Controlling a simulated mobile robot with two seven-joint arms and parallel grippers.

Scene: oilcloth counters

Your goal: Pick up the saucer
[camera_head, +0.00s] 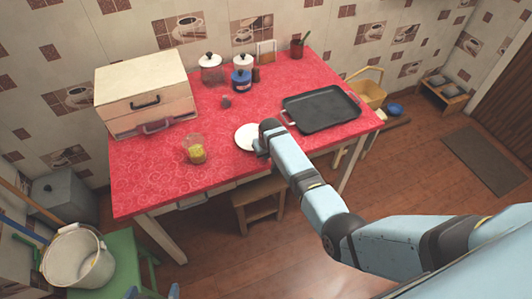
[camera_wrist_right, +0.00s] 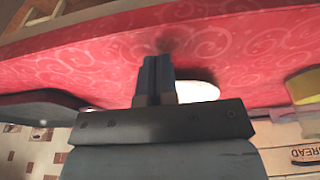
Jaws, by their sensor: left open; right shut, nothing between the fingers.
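The white saucer (camera_head: 245,138) lies on the red oilcloth table near its front edge, partly covered by my right wrist. My right gripper (camera_head: 258,150) is over the saucer's right side; its fingers are hard to make out in the head view. In the right wrist view the right gripper (camera_wrist_right: 158,72) is shut with nothing between its fingers. Part of the saucer (camera_wrist_right: 197,91) shows behind the fingers; I cannot tell whether they touch it. My left gripper (camera_head: 152,292) shows only as two blue fingertips, apart and empty, at the bottom edge, away from the table.
A glass with yellow contents (camera_head: 195,150) stands left of the saucer. A black tray (camera_head: 322,107) lies to the right. A cream bread box (camera_head: 143,88) and several jars stand behind. A stool (camera_head: 258,205) is under the front edge; a bucket (camera_head: 78,258) stands on a green stool.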

